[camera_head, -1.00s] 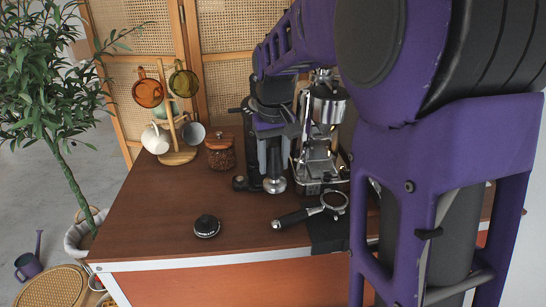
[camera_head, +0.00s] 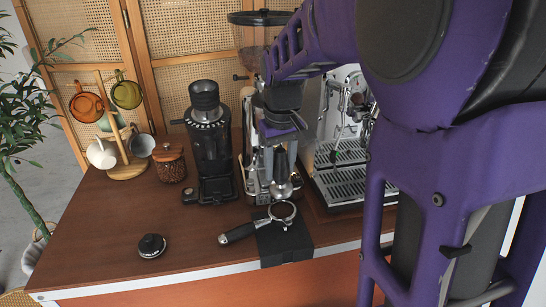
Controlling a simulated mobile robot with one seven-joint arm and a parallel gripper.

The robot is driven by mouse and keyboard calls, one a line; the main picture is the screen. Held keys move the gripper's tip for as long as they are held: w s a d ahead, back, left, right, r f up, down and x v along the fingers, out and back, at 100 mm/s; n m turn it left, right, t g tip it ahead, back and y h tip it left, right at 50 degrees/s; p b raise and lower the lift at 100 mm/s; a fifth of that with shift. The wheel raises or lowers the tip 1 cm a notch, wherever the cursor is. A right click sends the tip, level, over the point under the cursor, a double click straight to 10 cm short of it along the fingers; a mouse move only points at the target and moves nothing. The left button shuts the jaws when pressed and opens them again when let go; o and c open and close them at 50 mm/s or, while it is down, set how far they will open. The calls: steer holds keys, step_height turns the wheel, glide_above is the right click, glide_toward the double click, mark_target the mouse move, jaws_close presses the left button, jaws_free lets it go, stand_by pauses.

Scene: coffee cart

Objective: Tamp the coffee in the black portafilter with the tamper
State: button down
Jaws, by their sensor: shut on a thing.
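The black portafilter (camera_head: 239,232) lies with its handle to the left and its metal-rimmed basket over a black mat (camera_head: 288,246) at the table's front edge. Brown coffee shows in the basket. My gripper (camera_head: 280,153) is shut on the tamper (camera_head: 282,187), its silver base pointing down. In the picture the tamper's base is just above the basket's far rim, and it looks raised off the coffee. The exact gap and depth cannot be told. The gripper's fingers hide part of the tamper's handle.
A black grinder (camera_head: 209,145), a lever machine (camera_head: 255,165) and an espresso machine (camera_head: 350,180) stand behind. A bean jar (camera_head: 170,164) and a mug tree (camera_head: 128,168) stand left. A round black puck (camera_head: 151,246) lies front left. The table (camera_head: 100,230) is clear around it.

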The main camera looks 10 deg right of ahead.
mark_target(282, 187)
steer(key=shift+d+f+b, duration=0.15)
steer(key=shift+f+b, duration=1.9)
steer(key=shift+f, duration=0.35)
steer(key=shift+s+f+b, duration=0.1)
steer(key=shift+f+b, duration=0.3)
steer(key=shift+f, duration=1)
stand_by(2.2)
steer(key=shift+r, duration=0.15)
steer(key=shift+r+p, duration=1.35)
steer(key=shift+r, duration=0.15)
steer(key=shift+r+p, duration=1.8)
steer(key=shift+r, duration=0.7)
